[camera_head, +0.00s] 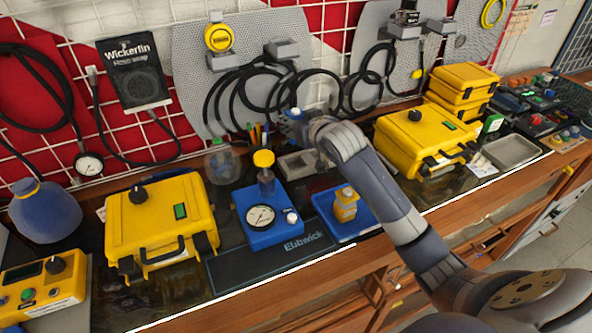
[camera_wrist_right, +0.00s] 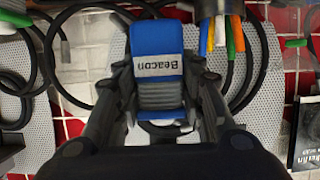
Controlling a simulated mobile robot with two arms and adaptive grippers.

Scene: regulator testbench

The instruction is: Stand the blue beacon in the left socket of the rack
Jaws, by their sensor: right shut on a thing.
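The blue beacon (camera_head: 292,115) is held upside down in the right wrist view (camera_wrist_right: 157,65), where its white label reads "Beacon" inverted. My right gripper (camera_head: 307,122) is shut on it, with a finger on each side of its grey ribbed part. In the head view the beacon is above the back of the bench, mostly hidden behind my wrist. A grey block-like holder (camera_head: 297,164) sits on the bench below it, partly covered by my arm; I cannot tell whether it is the rack or see its sockets. My left gripper is not in view.
A blue regulator with a gauge (camera_head: 262,216) and a blue tray (camera_head: 325,205) with a yellow bottle-like item (camera_head: 345,204) stand in front. Yellow cases (camera_head: 160,222) (camera_head: 424,142) flank them. A pen cup (camera_wrist_right: 218,8) is close beside the beacon; hoses hang behind.

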